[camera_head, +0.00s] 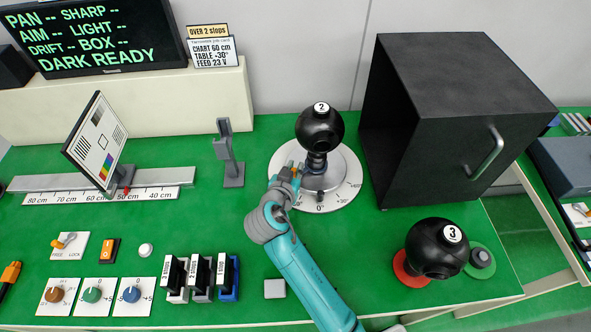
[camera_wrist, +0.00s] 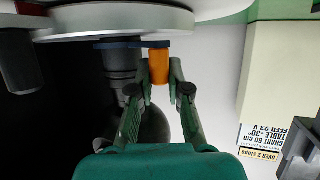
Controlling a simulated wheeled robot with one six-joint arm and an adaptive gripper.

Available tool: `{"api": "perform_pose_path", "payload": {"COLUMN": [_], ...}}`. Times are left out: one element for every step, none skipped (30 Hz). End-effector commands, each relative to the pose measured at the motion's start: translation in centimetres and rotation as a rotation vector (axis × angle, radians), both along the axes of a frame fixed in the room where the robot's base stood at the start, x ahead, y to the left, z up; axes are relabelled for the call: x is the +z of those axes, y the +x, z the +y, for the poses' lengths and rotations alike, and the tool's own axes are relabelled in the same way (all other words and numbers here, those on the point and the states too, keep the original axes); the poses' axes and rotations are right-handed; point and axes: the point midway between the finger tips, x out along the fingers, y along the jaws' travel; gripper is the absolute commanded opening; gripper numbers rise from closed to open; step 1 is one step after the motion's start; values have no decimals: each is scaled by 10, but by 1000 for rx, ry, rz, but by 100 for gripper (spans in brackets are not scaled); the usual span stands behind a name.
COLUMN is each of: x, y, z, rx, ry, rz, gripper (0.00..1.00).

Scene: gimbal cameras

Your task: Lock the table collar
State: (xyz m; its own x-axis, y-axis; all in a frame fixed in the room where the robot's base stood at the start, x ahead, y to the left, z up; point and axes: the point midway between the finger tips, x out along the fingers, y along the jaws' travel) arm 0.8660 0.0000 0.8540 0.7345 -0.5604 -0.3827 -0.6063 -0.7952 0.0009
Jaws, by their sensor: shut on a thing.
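A round white turntable (camera_head: 341,160) with a degree scale stands on the green bench. A black ball-shaped camera marked 2 (camera_head: 320,129) stands upright on its dark collar and post. My gripper (camera_head: 287,174) reaches in from the front and is at the left side of the collar. In the wrist view, which is upside down, my gripper (camera_wrist: 159,82) is shut on an orange lever (camera_wrist: 159,66), one finger on each side. The lever joins a dark collar ring (camera_wrist: 118,44) near the white disc (camera_wrist: 110,22). My gripper partly hides the lever in the head view.
A large black box (camera_head: 440,120) stands close right of the turntable. A grey upright stand (camera_head: 229,158) and a chart (camera_head: 96,142) on a ruled rail are left. Ball camera 3 (camera_head: 436,250) is front right. Switches, dials and black-topped modules (camera_head: 200,275) fill the front left.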

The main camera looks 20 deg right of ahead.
Motion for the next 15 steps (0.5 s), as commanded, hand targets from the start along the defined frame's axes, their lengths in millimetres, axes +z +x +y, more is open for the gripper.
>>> {"api": "perform_pose_path", "payload": {"x": [0, 0, 0, 0, 0, 0, 0, 0, 0, 0, 0, 0, 0, 0, 0], "y": [0, 0, 0, 0, 0, 0, 0, 0, 0, 0, 0, 0, 0, 0, 0], "z": [1, 1, 1, 1, 1, 1, 1, 1, 1, 1, 1, 1, 0, 0, 0], "rx": [2, 2, 2, 2, 2, 3, 2, 2, 2, 2, 2, 2, 2, 2, 2], "ry": [1, 1, 1, 1, 1, 2, 1, 1, 1, 1, 1, 1, 1, 1, 1], "rz": [0, 0, 0, 0, 0, 0, 0, 0, 0, 0, 0, 0, 0, 0, 0], "gripper": [0, 0, 0, 0, 0, 24, 31, 39, 43, 43, 43, 43, 43, 43, 43]}}
